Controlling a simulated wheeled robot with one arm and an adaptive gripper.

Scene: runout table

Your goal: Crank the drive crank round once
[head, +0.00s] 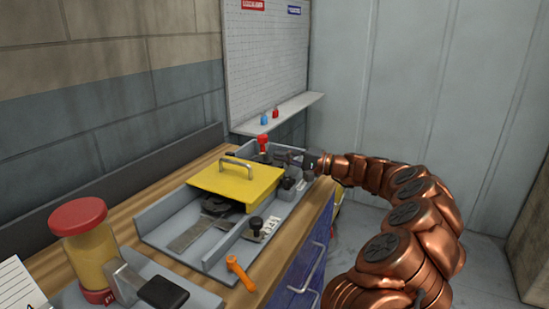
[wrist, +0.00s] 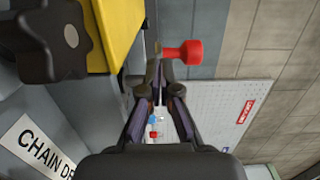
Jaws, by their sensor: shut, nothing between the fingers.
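A red knob (head: 263,140), which looks like the handle of the drive crank, stands behind the yellow cover (head: 235,182) on the grey tray-like unit. In the wrist view the red knob (wrist: 184,53) shows just beyond my fingertips, a little to the right. The rest of the crank is mostly hidden by my gripper and the fittings. My gripper (head: 290,158) is at the far right end of the unit. In the wrist view my gripper (wrist: 160,78) has its fingertips together with nothing held. I cannot tell whether the fingers touch the knob.
A black lobed knob (wrist: 52,38) and a "CHAIN" label (wrist: 42,150) are at the left in the wrist view. An orange tool (head: 240,273) lies at the front edge. A red-capped cylinder (head: 84,245) stands front left. A pegboard (head: 268,65) with a shelf rises behind.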

